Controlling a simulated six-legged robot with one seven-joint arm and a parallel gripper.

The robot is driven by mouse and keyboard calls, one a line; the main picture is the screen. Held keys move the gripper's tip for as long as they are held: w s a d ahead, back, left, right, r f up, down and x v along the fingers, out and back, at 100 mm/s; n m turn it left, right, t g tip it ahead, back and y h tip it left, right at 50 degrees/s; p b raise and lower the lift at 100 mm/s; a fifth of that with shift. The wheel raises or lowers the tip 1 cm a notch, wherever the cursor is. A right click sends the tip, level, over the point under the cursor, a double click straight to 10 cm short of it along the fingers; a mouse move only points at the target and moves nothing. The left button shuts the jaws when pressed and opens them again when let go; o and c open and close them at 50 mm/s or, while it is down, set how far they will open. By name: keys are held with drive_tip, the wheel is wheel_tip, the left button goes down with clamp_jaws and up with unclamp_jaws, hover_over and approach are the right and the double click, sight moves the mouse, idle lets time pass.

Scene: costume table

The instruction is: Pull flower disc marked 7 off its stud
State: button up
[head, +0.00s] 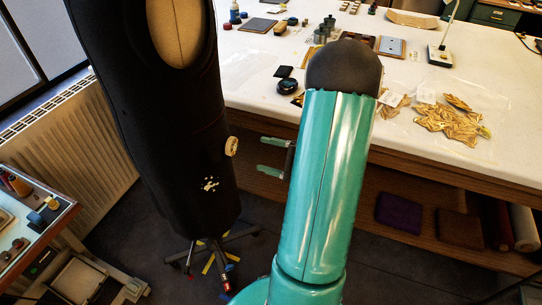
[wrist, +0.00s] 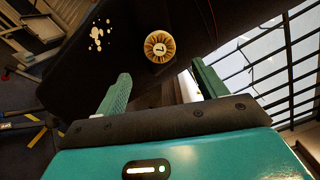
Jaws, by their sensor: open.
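The flower disc (head: 231,146) is a small cream-and-gold round on the right side of the black dress form (head: 165,130). In the wrist view the disc (wrist: 159,46) faces me, with ribbed petals and a pale centre bearing a dark numeral, small but consistent with a 7. Its stud is hidden. My gripper (head: 261,153) is open and empty, to the right of the disc with a gap between them. In the wrist view its green fingers (wrist: 161,72) are spread, and the disc shows beyond the tips, between their lines.
A cluster of pale spots (head: 209,185) marks the form below left of the disc. The white worktable (head: 440,170) stands behind my arm, with gold appliqués (head: 450,120) and small tools on it. A side cart (head: 50,225) is at left. The form's stand (head: 205,255) spreads below.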

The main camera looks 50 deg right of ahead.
sight(234, 147)
drive_tip(key=shift+x, duration=4.5)
drive_tip(key=c, duration=1.3)
